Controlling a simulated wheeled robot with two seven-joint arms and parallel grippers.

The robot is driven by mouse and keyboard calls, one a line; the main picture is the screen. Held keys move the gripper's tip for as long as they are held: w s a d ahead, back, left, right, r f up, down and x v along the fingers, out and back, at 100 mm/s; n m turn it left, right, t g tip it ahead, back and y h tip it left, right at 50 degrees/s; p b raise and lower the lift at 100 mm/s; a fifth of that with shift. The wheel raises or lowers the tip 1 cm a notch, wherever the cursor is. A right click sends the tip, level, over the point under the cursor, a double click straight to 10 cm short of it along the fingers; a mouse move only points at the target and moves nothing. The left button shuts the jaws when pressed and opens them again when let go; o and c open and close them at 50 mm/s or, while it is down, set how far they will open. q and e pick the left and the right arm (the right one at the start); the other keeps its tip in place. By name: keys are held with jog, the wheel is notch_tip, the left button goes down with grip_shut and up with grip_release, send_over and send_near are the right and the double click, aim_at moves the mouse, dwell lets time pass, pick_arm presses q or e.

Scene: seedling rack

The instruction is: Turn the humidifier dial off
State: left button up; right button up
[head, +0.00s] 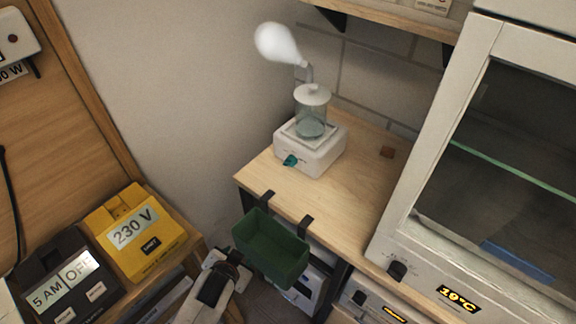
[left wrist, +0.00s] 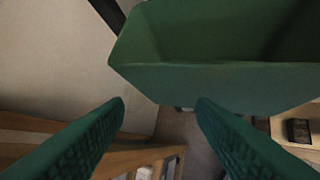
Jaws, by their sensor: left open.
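The humidifier (head: 318,150) stands on the wooden bench, with a white base and a clear tank holding bluish water. A white puff of mist (head: 277,43) hangs at its nozzle. Its teal dial (head: 290,160) is on the front face of the base; its setting is too small to read. My left arm's wrist shows low in the head view, below and left of the humidifier, beside the green bin. In the left wrist view my left gripper (left wrist: 160,103) is open and empty, its green fingers apart, below the bin's wall. The humidifier is not in that view. My right gripper is not in view.
A green bin (head: 270,248) hangs by two hooks from the bench's front edge, close to my left gripper; it also fills the upper left wrist view (left wrist: 200,85). A glass-fronted cabinet (head: 420,240) stands right. A yellow 230 V box (head: 128,232) and a dark timer (head: 62,285) are left.

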pick_arm(q)
notch_tip(320, 180, up, 3)
jog(key=m+t+h, duration=0.3)
jog(key=m+t, duration=0.3)
jog(key=m, duration=0.1)
send_near(289, 165)
jog(key=x, duration=0.8)
jog(key=shift+a+f, duration=0.15)
jog(key=shift+f, duration=0.05)
jog(key=shift+b+x, duration=0.35)
jog(key=shift+x, duration=0.4)
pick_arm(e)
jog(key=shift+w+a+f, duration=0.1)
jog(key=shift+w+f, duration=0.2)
pick_arm(q)
jog(key=shift+r, duration=0.1)
